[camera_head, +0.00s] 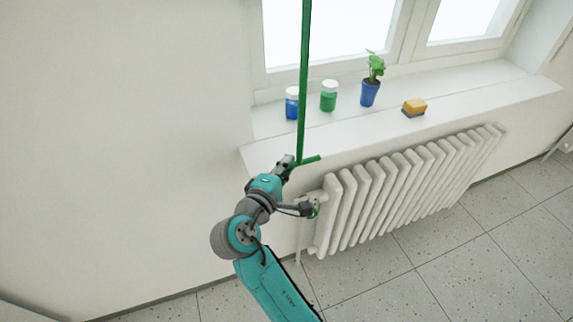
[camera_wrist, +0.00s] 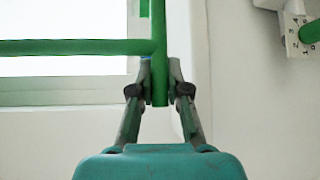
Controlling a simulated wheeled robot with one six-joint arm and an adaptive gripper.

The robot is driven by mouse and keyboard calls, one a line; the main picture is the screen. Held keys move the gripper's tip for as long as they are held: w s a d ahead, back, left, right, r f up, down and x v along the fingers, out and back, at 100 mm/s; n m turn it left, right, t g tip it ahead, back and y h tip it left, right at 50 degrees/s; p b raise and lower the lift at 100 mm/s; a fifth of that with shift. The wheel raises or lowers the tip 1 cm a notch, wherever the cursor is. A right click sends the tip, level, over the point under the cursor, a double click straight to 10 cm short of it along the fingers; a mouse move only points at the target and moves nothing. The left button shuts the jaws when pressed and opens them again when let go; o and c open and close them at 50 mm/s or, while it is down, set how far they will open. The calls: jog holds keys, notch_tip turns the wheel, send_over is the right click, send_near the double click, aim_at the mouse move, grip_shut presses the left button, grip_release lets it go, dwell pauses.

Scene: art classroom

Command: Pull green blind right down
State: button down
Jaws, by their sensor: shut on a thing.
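A long thin green rod (camera_head: 304,80) hangs in front of the window from above the top edge of the head view. A short green crossbar (camera_head: 309,160) at its lower end sits just off the front edge of the windowsill. My gripper (camera_head: 289,165) is shut on the left end of this crossbar. In the wrist view, which is turned sideways, the crossbar (camera_wrist: 159,80) stands between both fingertips and the rod (camera_wrist: 70,47) runs off to the left. The rest of the green blind is out of view above; the window panes in view are bare.
The white windowsill (camera_head: 460,98) holds a blue jar (camera_head: 292,104), a green jar (camera_head: 328,97), a potted plant (camera_head: 370,90) and a sponge (camera_head: 414,107). A white radiator (camera_head: 400,190) stands below, its valve (camera_wrist: 292,30) near my arm. The wall at left is clear.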

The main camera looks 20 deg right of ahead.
notch_tip(320, 180, down, 44)
jog(key=shift+r, duration=0.15)
jog(key=shift+s, duration=0.15)
jog(key=c, duration=1.1)
grip_release()
jog(key=shift+f, duration=0.2)
jog(key=shift+c, duration=0.2)
jog(key=shift+r, duration=0.1)
jog(key=shift+r, duration=0.1)
jog(key=v, duration=1.1)
jog(key=shift+s+a, duration=0.2)
jog(key=shift+a, duration=0.15)
